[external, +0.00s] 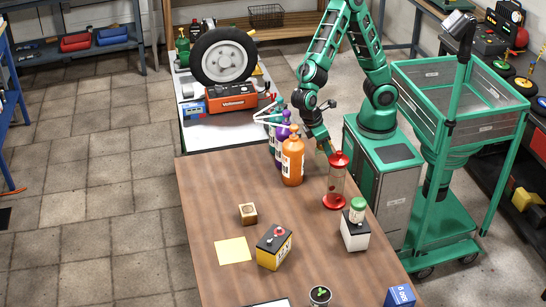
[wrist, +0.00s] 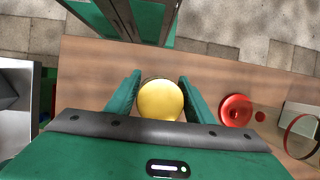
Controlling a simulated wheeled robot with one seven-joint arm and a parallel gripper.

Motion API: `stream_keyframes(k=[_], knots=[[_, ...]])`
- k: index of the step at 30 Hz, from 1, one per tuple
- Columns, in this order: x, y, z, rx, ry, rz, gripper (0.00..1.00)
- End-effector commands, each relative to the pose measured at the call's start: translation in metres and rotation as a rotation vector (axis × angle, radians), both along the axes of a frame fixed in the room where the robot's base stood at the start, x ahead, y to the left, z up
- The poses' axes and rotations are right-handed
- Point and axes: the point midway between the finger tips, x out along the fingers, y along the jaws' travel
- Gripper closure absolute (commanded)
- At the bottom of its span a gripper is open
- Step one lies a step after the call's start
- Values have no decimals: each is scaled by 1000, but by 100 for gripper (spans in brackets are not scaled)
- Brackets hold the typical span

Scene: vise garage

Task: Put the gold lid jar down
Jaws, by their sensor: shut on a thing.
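The gold lid jar (wrist: 161,100) shows from above in the wrist view as a round yellow lid between the two green fingers. My gripper (wrist: 160,98) is shut on it. In the external view my gripper (external: 325,148) is over the right edge of the brown table (external: 205,200), just behind the tall clear jar with red ends. The gold lid jar cannot be made out there. Whether its bottom touches the table is hidden.
The clear red-ended jar (external: 337,182) stands close by; its red top (wrist: 236,110) is right of my fingers. An orange bottle (external: 292,160) and a purple bottle stand to the left. A green-lidded jar (external: 357,210) sits on a white-and-black box (external: 355,236). The table's left part is clear.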

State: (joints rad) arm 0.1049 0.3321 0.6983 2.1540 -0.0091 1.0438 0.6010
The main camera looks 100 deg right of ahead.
Motion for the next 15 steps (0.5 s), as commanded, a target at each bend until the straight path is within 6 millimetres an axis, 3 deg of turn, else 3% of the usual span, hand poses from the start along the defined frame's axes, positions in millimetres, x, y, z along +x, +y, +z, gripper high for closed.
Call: stream_keyframes(k=[6,15], knots=[[-1,1,-26,1,2,2,78],[0,1,-27,0,1,1,78]])
